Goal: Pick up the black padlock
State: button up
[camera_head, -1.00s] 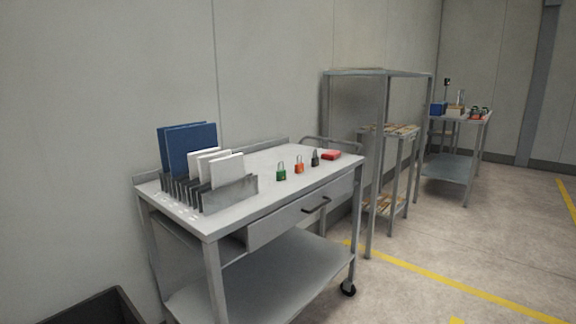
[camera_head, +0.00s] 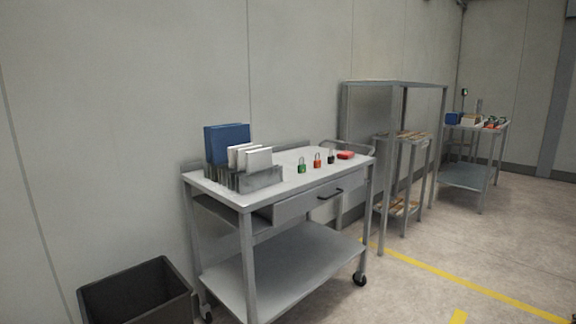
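The black padlock (camera_head: 331,157) stands upright on the top of a grey metal cart (camera_head: 225,191), toward its right end. It is the rightmost of three padlocks in a row. An orange-red padlock (camera_head: 317,161) stands just left of it, and a green padlock (camera_head: 302,166) stands further left. My gripper does not show in this view.
A metal rack (camera_head: 249,178) with blue and white folders stands on the cart's left end. A dark open bin (camera_head: 135,296) is on the floor at left. A grey shelf frame (camera_head: 396,150) stands right of the cart. Floor at front right is clear.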

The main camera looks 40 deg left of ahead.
aim_at(330, 160)
jog(key=u, duration=1.15)
jog(key=i, duration=1)
jog(key=z, duration=0.05)
